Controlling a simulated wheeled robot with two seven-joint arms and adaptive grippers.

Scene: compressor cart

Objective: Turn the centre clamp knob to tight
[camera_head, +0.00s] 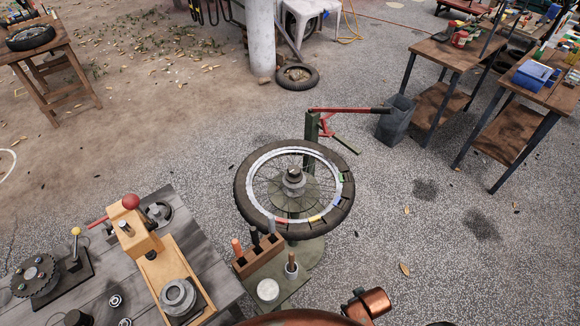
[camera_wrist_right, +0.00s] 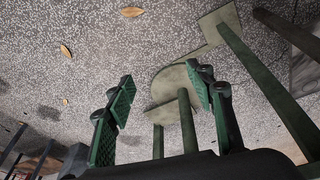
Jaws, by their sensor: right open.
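The centre clamp knob (camera_head: 293,178) is a grey, stepped round piece with a small dark top, at the hub of the spoked wheel (camera_head: 243,196). The wheel lies flat on a green stand (camera_head: 312,128), in the middle of the head view. My right gripper (camera_wrist_right: 161,88) is open in the right wrist view, with nothing between its green-padded fingers. Beyond its fingers are a green base plate (camera_wrist_right: 165,118) and green posts (camera_wrist_right: 187,120); the knob is not visible there. My left gripper is not in view.
A red-handled lever arm (camera_head: 350,110) reaches from the stand toward a grey bin (camera_head: 396,118). A wooden tool holder (camera_head: 257,256) stands at the wheel's front left. A grey workbench (camera_head: 205,245) with fixtures is at lower left. Gravel floor right of the wheel is clear.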

